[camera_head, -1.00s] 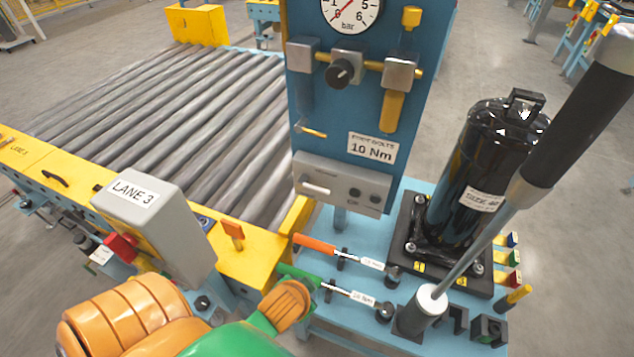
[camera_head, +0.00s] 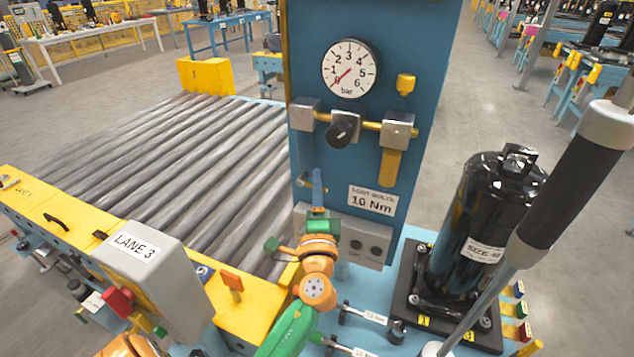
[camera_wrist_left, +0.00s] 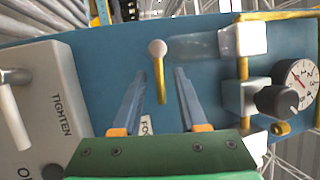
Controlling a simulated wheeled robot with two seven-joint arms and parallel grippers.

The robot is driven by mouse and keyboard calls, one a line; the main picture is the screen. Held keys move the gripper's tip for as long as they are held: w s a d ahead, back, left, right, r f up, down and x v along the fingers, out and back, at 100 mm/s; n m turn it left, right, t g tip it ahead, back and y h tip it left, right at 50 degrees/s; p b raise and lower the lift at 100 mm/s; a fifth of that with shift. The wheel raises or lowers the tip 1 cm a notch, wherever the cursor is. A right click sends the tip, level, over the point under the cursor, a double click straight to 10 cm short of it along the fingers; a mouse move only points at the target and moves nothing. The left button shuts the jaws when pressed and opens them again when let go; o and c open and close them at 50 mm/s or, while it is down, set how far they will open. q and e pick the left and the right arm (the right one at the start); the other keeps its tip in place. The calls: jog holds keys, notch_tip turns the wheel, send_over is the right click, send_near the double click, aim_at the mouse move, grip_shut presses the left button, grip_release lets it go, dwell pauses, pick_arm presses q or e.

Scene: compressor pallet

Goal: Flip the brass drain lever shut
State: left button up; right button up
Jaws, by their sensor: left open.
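The brass drain lever (camera_wrist_left: 161,85) shows in the left wrist view as a short rod with a pale round end, below a clear bowl (camera_wrist_left: 195,45) on the blue panel. It sticks out sideways, across the bowl's length. My left gripper (camera_wrist_left: 160,75) is open, with one finger on each side of the lever; I see no clear contact. In the head view my left gripper (camera_head: 317,178) is at the panel's lower left, fingers pointing up, and it covers most of the lever. My right gripper is not in view.
The blue panel (camera_head: 375,50) carries a gauge (camera_head: 349,68), a black knob (camera_head: 343,127) and a grey box (camera_head: 370,242) just below the lever. Rollers (camera_head: 170,150) lie to the left. A black compressor (camera_head: 490,205) and a black-handled tool (camera_head: 575,160) stand at the right.

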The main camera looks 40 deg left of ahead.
pick_arm(q)
grip_shut()
jog(key=shift+r+n+g, duration=0.3)
jog(key=shift+n+g, duration=0.1)
jog(key=shift+n, duration=0.3)
grip_release()
jog(key=shift+f, duration=0.1)
jog(key=b+v, duration=0.2)
jog(key=v, duration=0.5)
